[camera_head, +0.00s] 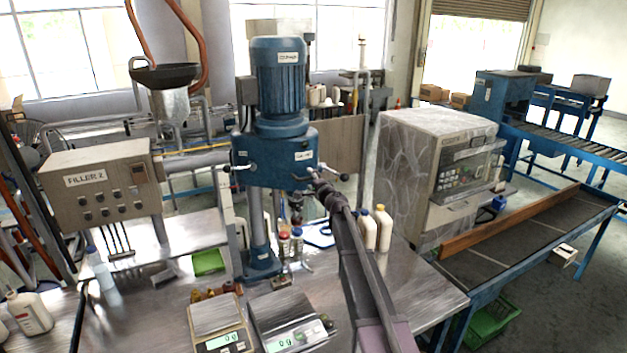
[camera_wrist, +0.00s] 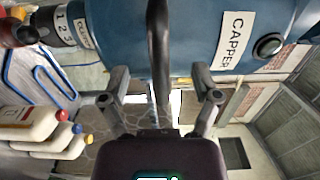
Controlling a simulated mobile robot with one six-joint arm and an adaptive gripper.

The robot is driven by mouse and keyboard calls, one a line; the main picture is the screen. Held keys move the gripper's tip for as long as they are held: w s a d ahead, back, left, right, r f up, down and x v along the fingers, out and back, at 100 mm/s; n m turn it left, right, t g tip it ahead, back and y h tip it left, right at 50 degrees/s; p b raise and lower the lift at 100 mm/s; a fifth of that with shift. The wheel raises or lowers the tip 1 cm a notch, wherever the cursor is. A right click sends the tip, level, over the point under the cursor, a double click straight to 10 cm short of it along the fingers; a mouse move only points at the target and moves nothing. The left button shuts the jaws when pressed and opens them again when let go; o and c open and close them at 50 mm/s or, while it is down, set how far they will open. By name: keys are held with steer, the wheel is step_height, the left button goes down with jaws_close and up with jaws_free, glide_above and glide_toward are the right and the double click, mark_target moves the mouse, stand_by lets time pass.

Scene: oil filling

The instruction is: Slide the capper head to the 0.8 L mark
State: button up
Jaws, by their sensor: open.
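The blue capper head (camera_head: 272,158) is on an upright column (camera_head: 258,230), with a blue motor (camera_head: 280,85) above it. Lever handles with dark knobs stick out at its sides. In the wrist view, the blue body (camera_wrist: 222,20) carries a CAPPER label and a black button. My gripper (camera_head: 318,178) is at the right front of the capper head. In the wrist view my gripper (camera_wrist: 160,84) is open, with a dark bar (camera_wrist: 158,50) between its fingers; I cannot tell whether they touch it. I cannot read a 0.8 L mark in either view.
White bottles (camera_head: 383,228) stand right of the column, and small red-capped bottles (camera_head: 284,245) stand at its base. Two scales (camera_head: 222,325) sit at the table's front. A filler box (camera_head: 100,185) is at left, and a grey machine (camera_head: 425,165) at right.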

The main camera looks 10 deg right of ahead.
steer(key=v, duration=0.9)
stand_by(0.4)
steer(key=s+a+f+n+g+y+b, duration=0.1)
steer(key=s+a+f+n+g+b, duration=0.4)
steer(key=s+f, duration=0.45)
steer(key=s+a+f+n+g+y+b, duration=0.1)
steer(key=s+a+f+n+g+b, duration=0.2)
steer(key=s+f+n+g, duration=0.45)
steer(key=s+d+f+g+h+b, duration=0.1)
steer(key=s+d+f+h, duration=0.1)
steer(key=s+f, duration=0.3)
steer(key=s+d+f+n+g+h+b, duration=0.1)
steer(key=s+f, duration=0.4)
steer(key=s, duration=0.6)
steer(key=s+d+f+n+g+h+b, duration=0.1)
steer(key=s+d+f+g+h+b, duration=0.1)
steer(key=s, duration=0.6)
step_height(320, 180, down, 3)
steer(key=d+h+b, duration=0.1)
steer(key=d+h, duration=0.1)
steer(key=shift+d+g+h, duration=0.3)
steer(key=shift+d+g, duration=0.05)
